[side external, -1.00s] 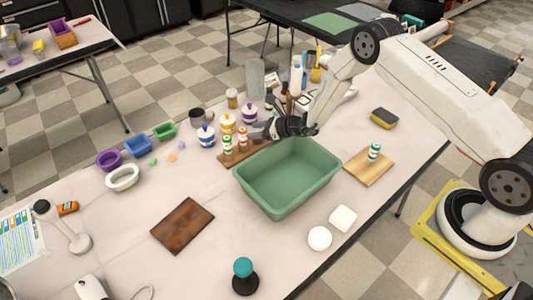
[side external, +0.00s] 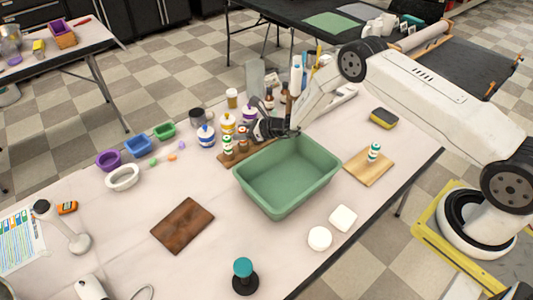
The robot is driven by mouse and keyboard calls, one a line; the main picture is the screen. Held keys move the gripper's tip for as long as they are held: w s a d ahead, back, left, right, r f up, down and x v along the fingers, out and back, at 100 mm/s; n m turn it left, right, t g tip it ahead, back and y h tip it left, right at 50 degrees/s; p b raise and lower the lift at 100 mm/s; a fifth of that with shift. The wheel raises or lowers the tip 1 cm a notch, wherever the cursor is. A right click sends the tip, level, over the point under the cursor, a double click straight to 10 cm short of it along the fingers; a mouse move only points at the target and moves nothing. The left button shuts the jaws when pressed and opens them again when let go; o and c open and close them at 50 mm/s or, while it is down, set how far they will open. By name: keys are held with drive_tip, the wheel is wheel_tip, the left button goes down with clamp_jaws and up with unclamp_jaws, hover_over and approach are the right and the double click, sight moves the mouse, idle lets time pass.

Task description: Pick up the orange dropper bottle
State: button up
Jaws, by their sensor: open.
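A small dropper bottle with orange-red bands (side external: 242,139) stands upright on a brown wooden board (side external: 233,160), behind the green tub. A similar bottle with green bands (side external: 227,146) stands just left of it on the same board. My gripper (side external: 251,127) is open, its dark fingers pointing left, close to the orange bottle on its right side. In this view the fingers overlap the bottle's surroundings, and I cannot tell whether they touch it. Part of the board is hidden behind the gripper.
A green tub (side external: 287,205) stands in front of my gripper. Dark bottles (side external: 269,98) crowd behind the gripper. Another green-banded bottle (side external: 374,152) stands on a light board (side external: 368,170).

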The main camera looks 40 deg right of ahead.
drive_tip(key=shift+w+a+f, duration=0.3)
drive_tip(key=shift+w+a, duration=0.1)
drive_tip(key=shift+w, duration=0.15)
clamp_jaws()
